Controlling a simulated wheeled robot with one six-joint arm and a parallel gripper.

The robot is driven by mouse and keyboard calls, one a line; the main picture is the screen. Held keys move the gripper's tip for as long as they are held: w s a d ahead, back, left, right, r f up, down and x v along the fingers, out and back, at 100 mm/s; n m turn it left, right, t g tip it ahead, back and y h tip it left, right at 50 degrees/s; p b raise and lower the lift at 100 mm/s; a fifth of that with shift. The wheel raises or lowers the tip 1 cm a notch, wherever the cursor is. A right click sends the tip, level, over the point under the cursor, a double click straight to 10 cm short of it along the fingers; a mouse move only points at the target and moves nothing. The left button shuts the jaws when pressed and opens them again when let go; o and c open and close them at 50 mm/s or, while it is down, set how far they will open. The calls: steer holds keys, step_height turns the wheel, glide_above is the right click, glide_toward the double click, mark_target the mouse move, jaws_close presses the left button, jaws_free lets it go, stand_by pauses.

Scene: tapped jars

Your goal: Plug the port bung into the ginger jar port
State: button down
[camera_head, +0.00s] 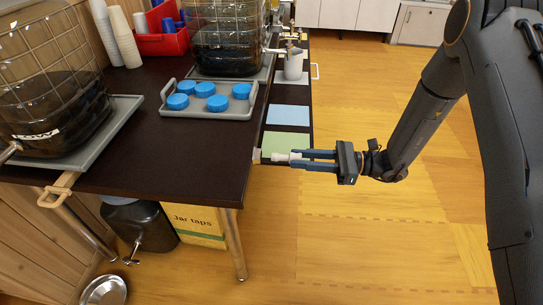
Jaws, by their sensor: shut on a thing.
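My gripper (303,159) is shut on a small pale port bung (283,157). It holds the bung level, pointing left, just off the table's right side. A caged glass jar (50,85) of dark liquid stands at the front left, with a small label I cannot read. A second caged jar (228,40) stands at the back, with a tap on its right side. A dark jar (140,226) with a tap is below the table. I cannot tell which is the ginger jar, and no port shows clearly.
The dark table (190,150) carries a grey tray (208,110) of blue lids. A red bin (162,45) and stacked cups (122,35) stand behind. Coloured mats (288,118) lie along the right side. A metal bowl (104,290) is on the floor. Floor at right is clear.

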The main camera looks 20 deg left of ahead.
steer(key=shift+v, duration=2.35)
